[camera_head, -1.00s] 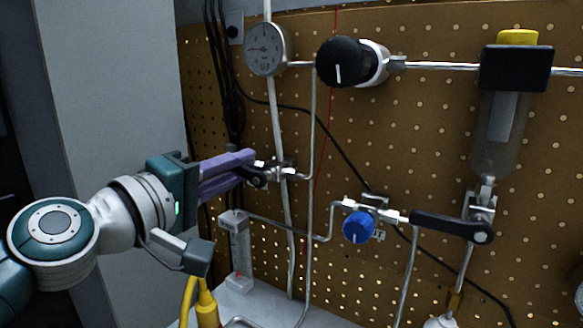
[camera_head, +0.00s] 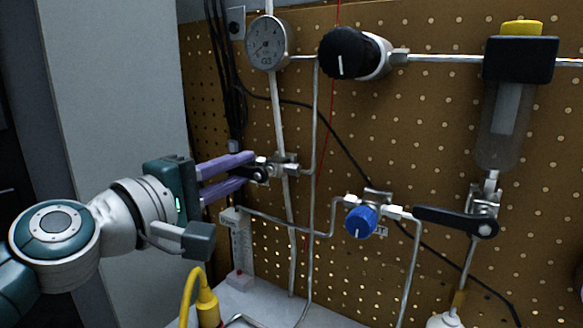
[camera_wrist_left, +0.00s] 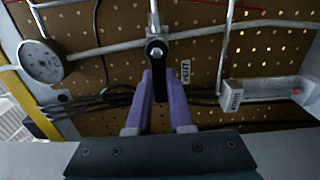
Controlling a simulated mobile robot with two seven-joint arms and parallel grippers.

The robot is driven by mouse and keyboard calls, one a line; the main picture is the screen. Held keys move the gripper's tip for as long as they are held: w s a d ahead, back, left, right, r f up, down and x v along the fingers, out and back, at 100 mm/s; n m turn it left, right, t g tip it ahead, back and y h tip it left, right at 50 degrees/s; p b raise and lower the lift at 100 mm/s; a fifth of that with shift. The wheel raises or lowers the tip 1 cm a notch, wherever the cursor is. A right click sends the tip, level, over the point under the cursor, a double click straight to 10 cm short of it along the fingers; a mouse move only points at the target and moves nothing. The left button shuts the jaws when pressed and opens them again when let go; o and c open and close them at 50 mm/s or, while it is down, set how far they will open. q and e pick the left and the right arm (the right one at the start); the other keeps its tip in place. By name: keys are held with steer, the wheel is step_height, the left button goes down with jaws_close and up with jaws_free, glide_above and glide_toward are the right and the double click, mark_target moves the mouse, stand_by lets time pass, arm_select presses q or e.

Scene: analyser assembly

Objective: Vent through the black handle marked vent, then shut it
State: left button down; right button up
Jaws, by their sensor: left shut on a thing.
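The black vent handle (camera_head: 258,173) is on a small valve below the gauge, left of centre in the head view. It points left toward my gripper. The handle also shows in the left wrist view (camera_wrist_left: 157,58), in line with the short metal pipe above it. A label reading VENT (camera_wrist_left: 185,70) is beside it. My left gripper (camera_head: 247,170) has its purple fingers on either side of the handle and is shut on it. In the wrist view the fingers (camera_wrist_left: 160,84) cover part of the handle's end. My right gripper is not in view.
A round gauge (camera_head: 268,43), a black knob (camera_head: 345,54), a blue knob (camera_head: 361,221) and another black lever (camera_head: 445,220) are on the pegboard. A flowmeter (camera_head: 240,250) stands below my gripper. Metal tubes run close around the valve.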

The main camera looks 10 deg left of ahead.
arm_select(q)
steer(key=c, duration=0.8)
jaws_free()
steer(key=shift+s, duration=0.1)
steer(key=v, duration=0.9)
steer(key=shift+s+a, duration=0.15)
steer(key=shift+s, duration=0.2)
